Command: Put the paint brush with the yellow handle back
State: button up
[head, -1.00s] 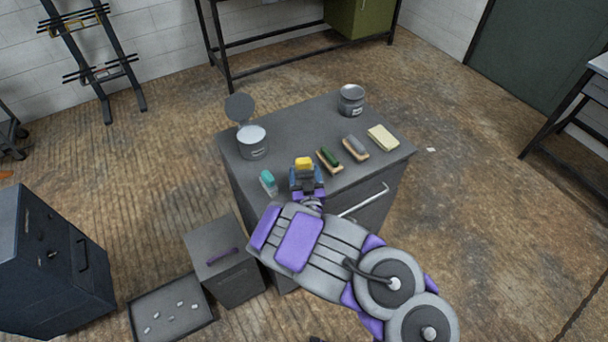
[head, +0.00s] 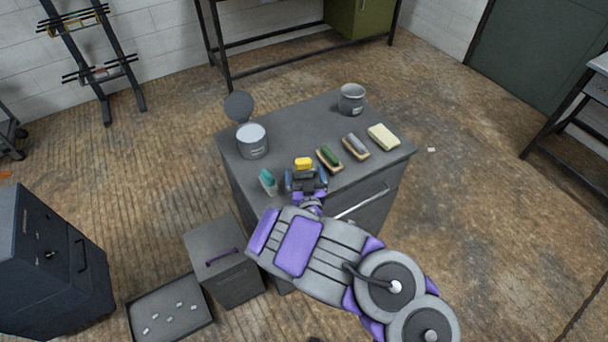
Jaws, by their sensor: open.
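A yellow piece (head: 303,163), which looks like the yellow handle, shows on the grey cabinet top, just beyond my gripper. Its lower part is hidden by my gripper, and I see no bristles. A teal-topped item (head: 268,180) stands left of my gripper. A brush with a green top (head: 331,157) and one with a grey top (head: 356,146) lie to the right.
A grey box (head: 225,262) and a tray (head: 150,302) with small pieces stand on the floor.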

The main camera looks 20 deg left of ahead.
jog(key=shift+s, duration=0.1)
jog(key=shift+s+d+f, duration=0.1)
jog(key=shift+s+d, duration=0.05)
jog(key=shift+s, duration=0.2)
jog(key=p+v, duration=0.4)
jog(key=v, duration=1.2)
jog(key=shift+d+p, duration=0.15)
jog(key=shift+p, duration=0.15)
jog(key=shift+s, duration=0.15)
